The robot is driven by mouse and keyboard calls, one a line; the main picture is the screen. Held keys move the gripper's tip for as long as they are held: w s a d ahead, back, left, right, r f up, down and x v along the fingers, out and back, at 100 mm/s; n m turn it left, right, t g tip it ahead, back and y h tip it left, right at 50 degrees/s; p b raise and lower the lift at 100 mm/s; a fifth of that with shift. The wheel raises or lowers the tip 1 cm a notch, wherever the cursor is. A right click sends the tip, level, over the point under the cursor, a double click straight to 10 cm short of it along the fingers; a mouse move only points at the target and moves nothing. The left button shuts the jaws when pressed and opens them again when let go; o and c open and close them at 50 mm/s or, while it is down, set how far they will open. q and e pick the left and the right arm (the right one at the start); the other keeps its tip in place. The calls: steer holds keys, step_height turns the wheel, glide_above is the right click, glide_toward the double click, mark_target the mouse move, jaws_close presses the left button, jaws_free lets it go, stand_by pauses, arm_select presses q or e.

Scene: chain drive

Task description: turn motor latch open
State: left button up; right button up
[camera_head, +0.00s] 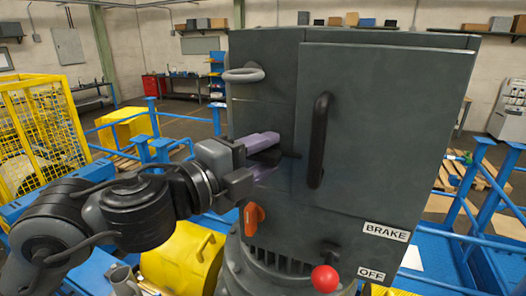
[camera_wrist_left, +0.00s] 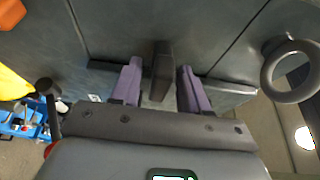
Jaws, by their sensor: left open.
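The motor latch is a dark bar on the front of the grey motor cabinet (camera_head: 375,110). In the left wrist view the latch (camera_wrist_left: 161,70) stands between the two purple fingers of my left gripper (camera_wrist_left: 159,74). The fingers are apart, with a visible gap on both sides of the bar. In the head view my left gripper (camera_head: 268,149) is at the cabinet's left front, and its fingers hide most of the latch. A thin dark end (camera_head: 291,155) sticks out to their right. My right gripper is not in view.
A grey ring (camera_head: 243,74) sits above my left gripper, and an orange lever (camera_head: 254,218) below it. A black door handle (camera_head: 319,140) is close on the right. A red-knobbed brake lever (camera_head: 325,278) is lower. Blue railings (camera_head: 150,120) and a yellow cage (camera_head: 40,125) lie left.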

arm_select(q)
jaws_close()
stand_by(0.3)
steer(key=shift+f+n+t+h+b, duration=0.15)
steer(key=shift+n+t+b, duration=0.1)
steer(key=shift+n+b, duration=0.45)
steer(key=shift+f+n+t+h+b, duration=0.15)
steer(key=shift+n+t+b, duration=0.1)
steer(key=shift+n+b, duration=0.45)
steer(key=n+t+b, duration=0.1)
steer(key=n, duration=0.2)
steer(key=n+t+b, duration=0.1)
steer(key=n, duration=0.2)
steer(key=shift+d+r+b, duration=0.1)
steer(key=shift+b, duration=0.2)
steer(key=n+t+y+b, duration=0.1)
steer(key=n, duration=0.2)
steer(key=n+t+b, duration=0.2)
steer(key=n, duration=0.2)
steer(key=shift+n+y, duration=0.3)
steer(key=shift+y, duration=0.1)
steer(key=shift+r+n+t+y+b, duration=0.1)
steer(key=shift+n+t+y+b, duration=0.5)
steer(key=shift+n, duration=0.9)
steer(key=shift+r+n+t+y+b, duration=0.1)
steer(key=shift+n+t+y+b, duration=0.5)
steer(key=shift+n, duration=0.9)
steer(key=shift+y, duration=0.3)
